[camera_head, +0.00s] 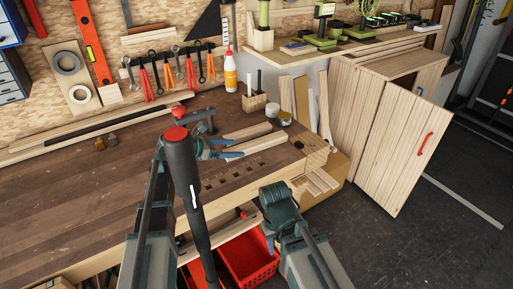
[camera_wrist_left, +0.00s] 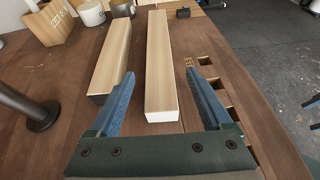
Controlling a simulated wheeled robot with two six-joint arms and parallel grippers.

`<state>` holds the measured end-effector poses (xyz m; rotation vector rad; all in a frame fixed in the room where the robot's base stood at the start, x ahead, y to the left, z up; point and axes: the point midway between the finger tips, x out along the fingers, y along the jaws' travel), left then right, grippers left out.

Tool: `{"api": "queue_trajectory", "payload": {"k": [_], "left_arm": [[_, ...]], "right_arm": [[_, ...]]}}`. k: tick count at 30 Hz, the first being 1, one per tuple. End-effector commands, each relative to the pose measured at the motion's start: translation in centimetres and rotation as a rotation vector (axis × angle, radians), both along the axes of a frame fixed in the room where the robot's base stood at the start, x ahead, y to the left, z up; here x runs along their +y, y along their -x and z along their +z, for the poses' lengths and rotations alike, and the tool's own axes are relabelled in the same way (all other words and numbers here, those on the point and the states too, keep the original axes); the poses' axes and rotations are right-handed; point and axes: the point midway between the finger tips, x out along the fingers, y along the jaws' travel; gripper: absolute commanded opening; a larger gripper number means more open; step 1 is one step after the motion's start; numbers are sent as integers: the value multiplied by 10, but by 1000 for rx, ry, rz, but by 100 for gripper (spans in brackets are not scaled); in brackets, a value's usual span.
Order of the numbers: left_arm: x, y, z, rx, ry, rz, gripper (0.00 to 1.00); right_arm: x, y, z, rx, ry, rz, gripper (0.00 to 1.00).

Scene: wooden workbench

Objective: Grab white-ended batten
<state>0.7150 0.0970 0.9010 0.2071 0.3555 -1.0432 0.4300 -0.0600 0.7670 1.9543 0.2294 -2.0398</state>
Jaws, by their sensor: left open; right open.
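The white-ended batten (camera_head: 256,146) lies on the bench, the nearer of two battens in the head view. In the left wrist view the white-ended batten (camera_wrist_left: 160,70) shows its white end towards me. A second batten (camera_wrist_left: 116,58) with a dark end lies to its left. My left gripper (camera_head: 229,148) is open and empty at the near end of the battens. In its wrist view the fingers (camera_wrist_left: 163,98) stand apart, with the white end between them and slightly ahead. My right gripper (camera_head: 269,238) is partly visible below the bench front, away from the battens.
A dark clamp post (camera_wrist_left: 38,112) stands left of the left gripper. A wooden block holder (camera_head: 255,102) and small tins (camera_head: 284,118) are beyond the battens. Square holes (camera_head: 245,170) run along the bench's near edge. A red crate (camera_head: 248,262) is below.

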Motion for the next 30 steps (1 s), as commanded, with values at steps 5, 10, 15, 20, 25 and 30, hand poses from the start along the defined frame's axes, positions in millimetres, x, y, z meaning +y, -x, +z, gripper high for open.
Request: {"api": "queue_trajectory", "payload": {"k": [5,10,15,20,25,30], "left_arm": [[-4,-3,-1,0,0,-1,82],[-22,-13,-6,-1,-1,-3,82],[-41,-24,-15,0,0,-1,82],[-43,-25,-14,0,0,1,82],[-43,-25,-14,0,0,0,70],[-43,-25,-14,0,0,0,39]], "right_arm": [[0,0,-1,0,0,0,50],[0,0,-6,0,0,0,50],[0,0,-15,0,0,0,50],[0,0,-14,0,0,0,50],[0,0,-14,0,0,0,50],[0,0,-14,0,0,0,50]]}}
